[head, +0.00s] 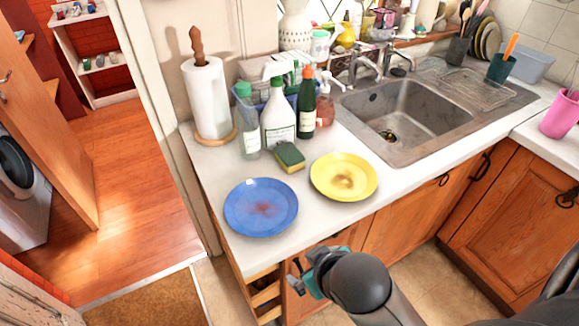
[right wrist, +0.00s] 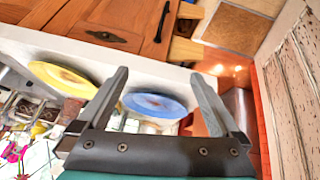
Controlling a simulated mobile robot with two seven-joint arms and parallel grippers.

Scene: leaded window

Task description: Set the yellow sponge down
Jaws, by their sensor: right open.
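The yellow sponge (head: 289,157) with a green top lies on the white counter (head: 215,167), behind the two plates and in front of the bottles. My right gripper (head: 302,274) is in front of the counter's front edge, low by the cabinet doors, apart from the sponge. In the right wrist view the two fingers of my right gripper (right wrist: 160,78) stand apart with nothing held between them; the blue and yellow plates show beyond. I cannot make out the sponge in that view. My left gripper is not in view.
A blue plate (head: 261,207) and a yellow plate (head: 343,177), both stained, lie near the front edge. A spray bottle (head: 278,122), a green bottle (head: 306,107) and a paper towel roll (head: 208,100) stand behind. The sink (head: 410,112) is to the right. Some counter left of the sponge is bare.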

